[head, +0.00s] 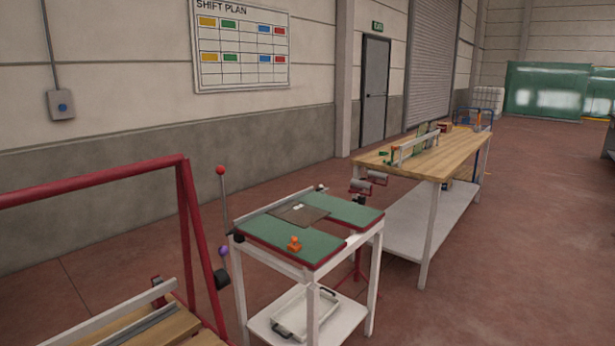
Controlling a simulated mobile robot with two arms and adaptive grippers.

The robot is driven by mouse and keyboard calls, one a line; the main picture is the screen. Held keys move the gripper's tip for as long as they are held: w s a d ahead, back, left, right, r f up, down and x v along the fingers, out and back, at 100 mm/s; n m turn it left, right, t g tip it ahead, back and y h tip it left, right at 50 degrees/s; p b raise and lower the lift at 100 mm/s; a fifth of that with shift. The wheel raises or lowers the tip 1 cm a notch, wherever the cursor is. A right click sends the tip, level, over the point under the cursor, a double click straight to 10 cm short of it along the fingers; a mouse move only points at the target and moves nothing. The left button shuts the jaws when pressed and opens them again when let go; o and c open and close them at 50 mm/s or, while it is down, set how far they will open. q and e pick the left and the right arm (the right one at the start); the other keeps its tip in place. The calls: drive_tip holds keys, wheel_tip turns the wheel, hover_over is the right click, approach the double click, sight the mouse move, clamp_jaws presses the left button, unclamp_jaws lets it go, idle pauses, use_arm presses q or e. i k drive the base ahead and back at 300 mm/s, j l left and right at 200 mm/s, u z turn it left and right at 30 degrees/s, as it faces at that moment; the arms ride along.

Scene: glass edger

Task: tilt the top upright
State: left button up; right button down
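The green top (268,236) lies roughly flat on a white-framed table (313,303) in the middle of the head view. A red-knobbed lever (222,195) stands upright at the left, with a purple knob (223,250) lower down. Neither of my grippers is in view.
A red frame (187,235) with wooden slats (135,331) stands close at the left. A white tray (306,311) rests on the table's lower shelf. A long wooden workbench (450,152) stands behind to the right. The floor (510,260) at the right is clear.

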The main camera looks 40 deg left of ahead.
sight(275, 233)
drive_tip(key=i+u, duration=0.25)
drive_tip(key=i, duration=0.35)
drive_tip(key=i+l+u, duration=0.1)
drive_tip(key=i+u, duration=0.15)
drive_tip(key=i, duration=0.4)
drive_tip(key=i+l+u, duration=0.25)
drive_tip(key=i, duration=0.35)
